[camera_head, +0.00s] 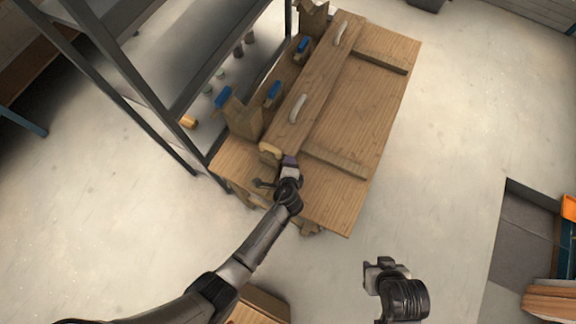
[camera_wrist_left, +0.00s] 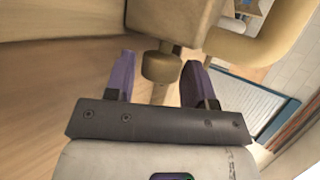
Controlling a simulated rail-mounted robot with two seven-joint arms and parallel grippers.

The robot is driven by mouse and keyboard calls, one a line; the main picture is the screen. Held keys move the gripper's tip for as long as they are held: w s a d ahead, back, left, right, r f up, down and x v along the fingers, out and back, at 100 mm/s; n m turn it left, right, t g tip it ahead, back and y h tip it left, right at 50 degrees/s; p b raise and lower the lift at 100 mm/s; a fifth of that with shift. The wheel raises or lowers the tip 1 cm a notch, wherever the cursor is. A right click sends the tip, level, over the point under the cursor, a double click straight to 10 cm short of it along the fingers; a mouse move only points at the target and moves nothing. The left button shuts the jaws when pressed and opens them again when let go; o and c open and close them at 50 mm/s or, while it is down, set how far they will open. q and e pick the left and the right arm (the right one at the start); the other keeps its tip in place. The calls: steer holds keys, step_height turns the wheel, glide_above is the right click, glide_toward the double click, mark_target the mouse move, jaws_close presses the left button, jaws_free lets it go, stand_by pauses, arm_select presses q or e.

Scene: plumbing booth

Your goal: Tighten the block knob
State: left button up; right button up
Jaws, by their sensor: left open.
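The block knob (camera_wrist_left: 161,67) is a small brownish round knob on a short stem, under a tan wooden block (camera_wrist_left: 172,18) in the left wrist view. My left gripper (camera_wrist_left: 158,85) is open, with one purple finger on each side of the knob. Gaps show between the fingers and the knob. The knob cannot be made out there. My right gripper (camera_head: 372,272) is over the floor, off the bench; its jaws are unclear.
The wooden bench (camera_head: 345,195) carries pale handles, blue-topped pieces and wooden strips. A dark metal shelf (camera_head: 110,75) stands close along its left side. Open floor (camera_head: 455,110) lies to the right. A dark platform with orange items is at the far right.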

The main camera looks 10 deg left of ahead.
arm_select(q)
steer(key=shift+s+d+r, duration=0.1)
steer(key=shift+s+r, duration=0.25)
steer(key=p+v, duration=0.2)
steer(key=v, duration=1)
steer(key=shift+s+r+p, duration=0.15)
steer(key=shift+s+p, duration=0.15)
steer(key=shift+s, duration=0.1)
